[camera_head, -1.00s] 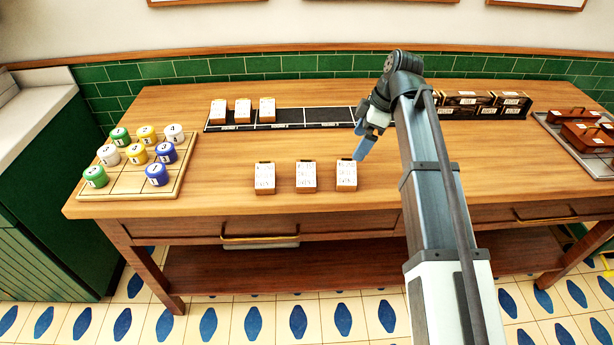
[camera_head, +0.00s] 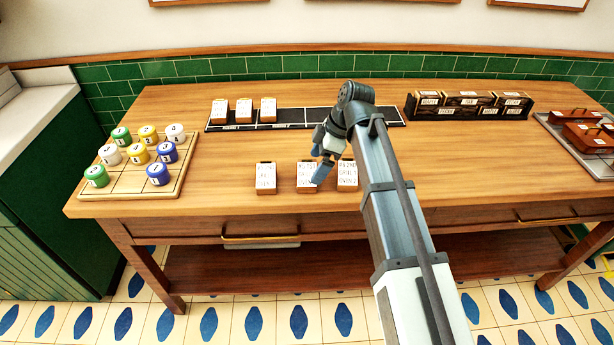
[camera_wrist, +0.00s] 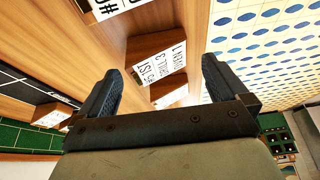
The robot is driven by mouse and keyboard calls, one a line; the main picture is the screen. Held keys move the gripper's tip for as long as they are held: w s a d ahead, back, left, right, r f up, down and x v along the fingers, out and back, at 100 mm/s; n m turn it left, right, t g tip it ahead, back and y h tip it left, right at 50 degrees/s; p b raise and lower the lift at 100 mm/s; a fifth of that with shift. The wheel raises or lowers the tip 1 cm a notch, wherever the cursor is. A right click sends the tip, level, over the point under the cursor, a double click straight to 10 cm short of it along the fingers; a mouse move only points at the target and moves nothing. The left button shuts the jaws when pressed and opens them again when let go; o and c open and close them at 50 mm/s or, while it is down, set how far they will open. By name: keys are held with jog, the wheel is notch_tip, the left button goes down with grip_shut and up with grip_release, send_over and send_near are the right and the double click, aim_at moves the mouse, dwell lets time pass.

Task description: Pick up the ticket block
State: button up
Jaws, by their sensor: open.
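Three ticket blocks, wooden with white printed faces, stand in a row near the table's front: a left block (camera_head: 265,178), a middle block (camera_head: 304,181) and a right block (camera_head: 347,174). My gripper (camera_head: 321,174) is open and empty, over the gap between the middle and right blocks, and covers part of the middle one. In the wrist view, a ticket block (camera_wrist: 162,66) with printed lines shows beyond and between the open fingers (camera_wrist: 160,88), apart from them. Another block's printed face (camera_wrist: 115,7) is cut off at the top. Which front block each is, I cannot tell.
Three more ticket blocks (camera_head: 245,110) stand on a black strip (camera_head: 337,114) at the back. Left is a wooden board (camera_head: 125,188) with several coloured round pots. Back right is a dark labelled rack (camera_head: 467,105); far right, a tray (camera_head: 570,140) with brown boxes. The table between is clear.

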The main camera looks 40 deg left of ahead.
aim_at(310, 173)
jog(key=shift+a+x, duration=0.2)
jog(key=shift+x, duration=2.5)
jog(key=shift+r, duration=0.1)
jog(key=c, duration=0.9)
